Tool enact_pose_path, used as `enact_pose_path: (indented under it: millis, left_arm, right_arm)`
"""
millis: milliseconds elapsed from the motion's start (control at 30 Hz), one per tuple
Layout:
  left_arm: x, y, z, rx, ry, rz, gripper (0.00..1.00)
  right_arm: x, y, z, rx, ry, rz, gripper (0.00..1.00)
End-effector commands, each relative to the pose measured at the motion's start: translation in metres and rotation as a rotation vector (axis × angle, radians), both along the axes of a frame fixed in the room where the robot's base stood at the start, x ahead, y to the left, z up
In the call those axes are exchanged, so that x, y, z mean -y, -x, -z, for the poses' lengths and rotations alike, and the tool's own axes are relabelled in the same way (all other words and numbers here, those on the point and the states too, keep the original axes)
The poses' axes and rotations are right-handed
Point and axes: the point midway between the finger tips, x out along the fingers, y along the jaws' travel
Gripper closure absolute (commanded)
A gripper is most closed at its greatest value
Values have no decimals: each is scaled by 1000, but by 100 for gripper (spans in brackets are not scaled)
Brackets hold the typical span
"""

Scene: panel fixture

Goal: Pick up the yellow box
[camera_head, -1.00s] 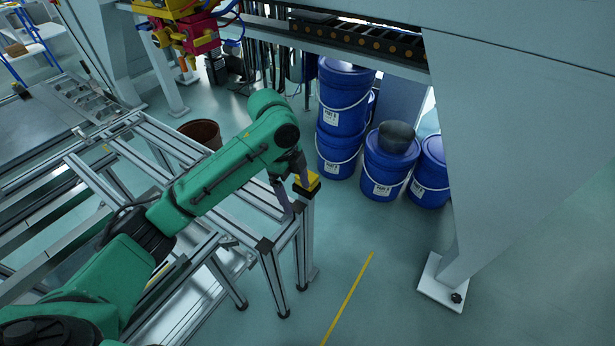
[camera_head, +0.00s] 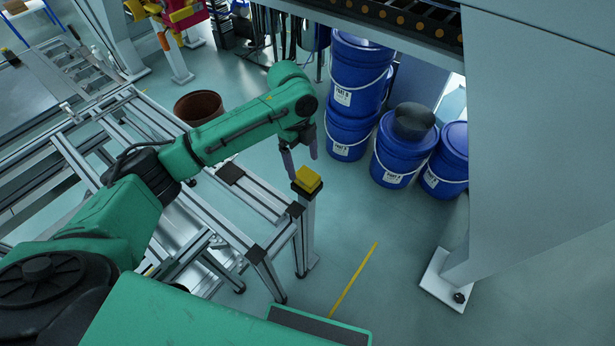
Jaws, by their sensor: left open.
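The yellow box (camera_head: 308,179) sits on top of an upright metal post (camera_head: 306,230) at the corner of the aluminium frame. My left gripper (camera_head: 301,162) is open and empty, with its fingers pointing down. In the picture it is just above and behind the box. The gap between the fingers and the box is hard to judge, but the box does not look held. My right gripper is not in view.
The aluminium frame (camera_head: 258,254) stands left of the post. Several blue buckets (camera_head: 398,150) stand behind, one with a dark round object (camera_head: 414,121) on top. A brown bin (camera_head: 199,107) is behind my arm. A large grey column (camera_head: 545,170) fills the right. Floor in front is clear.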

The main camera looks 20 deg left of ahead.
Motion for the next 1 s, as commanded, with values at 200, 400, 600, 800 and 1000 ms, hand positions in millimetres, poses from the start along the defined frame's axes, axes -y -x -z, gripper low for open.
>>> enact_pose_path:
  millis: [200, 400, 600, 800, 1000]
  left_arm:
    - [10, 5, 34, -3, 0, 0, 10]
    - [13, 5, 55, 2, 1, 0, 10]
    - [13, 5, 54, 2, 1, 0, 33]
    - [12, 5, 54, 2, 1, 0, 100]
    - [12, 5, 53, 3, 1, 0, 100]
  right_arm:
    - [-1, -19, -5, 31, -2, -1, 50]
    - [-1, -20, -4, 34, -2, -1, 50]
    - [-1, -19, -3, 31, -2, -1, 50]
    - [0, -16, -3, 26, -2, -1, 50]
    - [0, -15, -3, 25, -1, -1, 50]
